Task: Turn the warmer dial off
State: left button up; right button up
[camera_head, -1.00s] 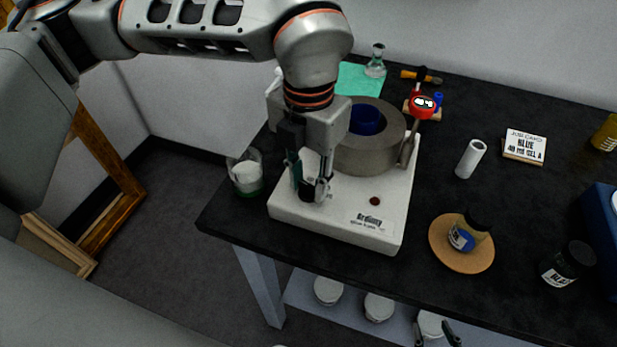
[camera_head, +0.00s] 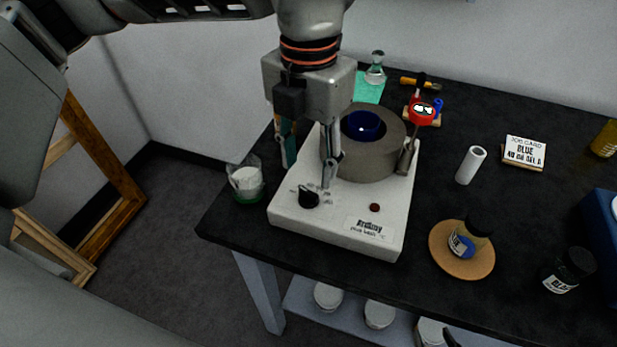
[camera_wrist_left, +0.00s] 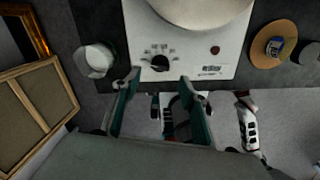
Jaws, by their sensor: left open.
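The warmer (camera_head: 290,222) is a white box with a grey ring-shaped heater on top, near the table's left front corner. Its black dial (camera_head: 309,197) is on the front left of the top face, with small markings around it. It also shows in the left wrist view (camera_wrist_left: 160,62); I cannot tell which marking it points to. My left gripper (camera_head: 308,166) is open and empty above the dial, apart from it, with its fingers to either side in the left wrist view (camera_wrist_left: 160,80).
A red button (camera_head: 375,207) is right of the dial. A beaker of white stuff (camera_head: 247,182) stands left of the warmer. A blue bowl (camera_head: 362,126) sits in the heater ring. A red-headed device (camera_head: 422,111) stands behind right.

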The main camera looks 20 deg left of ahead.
aim_at(309, 192)
pick_arm(q)
notch_tip(309, 192, up, 6)
jog(key=shift+f, duration=0.1)
dwell(0.5)
